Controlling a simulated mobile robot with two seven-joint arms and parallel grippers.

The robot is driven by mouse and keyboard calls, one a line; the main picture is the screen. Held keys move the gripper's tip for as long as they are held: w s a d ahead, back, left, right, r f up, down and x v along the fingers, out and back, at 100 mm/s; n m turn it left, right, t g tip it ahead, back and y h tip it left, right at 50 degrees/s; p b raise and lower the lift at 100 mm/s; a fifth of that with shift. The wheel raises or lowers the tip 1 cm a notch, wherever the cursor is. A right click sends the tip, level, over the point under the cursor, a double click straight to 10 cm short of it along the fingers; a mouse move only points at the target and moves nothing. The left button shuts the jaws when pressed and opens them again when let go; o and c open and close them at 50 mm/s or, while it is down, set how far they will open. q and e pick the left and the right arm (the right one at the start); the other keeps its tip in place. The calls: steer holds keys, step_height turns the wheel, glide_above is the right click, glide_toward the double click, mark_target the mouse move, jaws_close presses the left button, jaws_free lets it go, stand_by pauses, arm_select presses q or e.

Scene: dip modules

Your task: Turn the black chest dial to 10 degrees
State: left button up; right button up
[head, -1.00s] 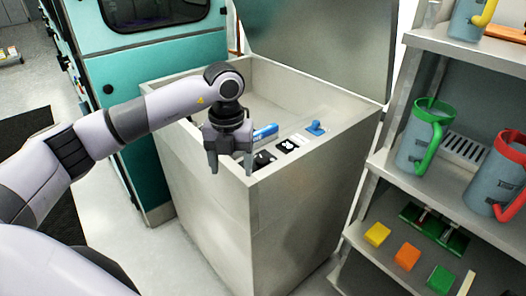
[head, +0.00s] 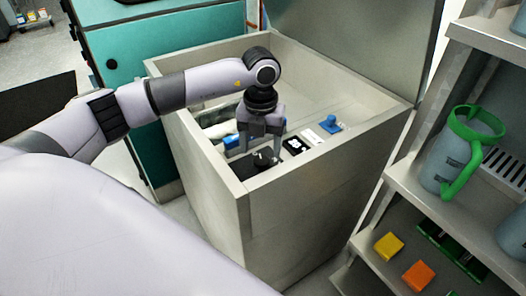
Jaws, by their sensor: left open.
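The black dial (head: 264,157) sits near the front inner corner of the open metal chest (head: 260,215), beside a panel with white marks (head: 295,146). My left gripper (head: 259,151) points down over the dial, with its fingers apart on either side of it. I cannot tell whether the fingers touch the dial. The dial's angle is too small to read. My right gripper is not in view.
A blue knob or lever (head: 330,123) stands farther right in the chest. A blue item (head: 231,141) lies left of the gripper. The chest walls rise around the dial. A shelf (head: 480,80) with a green-handled jug (head: 455,160) and coloured blocks stands at the right.

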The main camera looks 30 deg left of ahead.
mark_target(261, 159)
arm_select(q)
steer(key=shift+f, duration=1.9)
steer(key=c, duration=1)
steer(key=shift+c, duration=0.2)
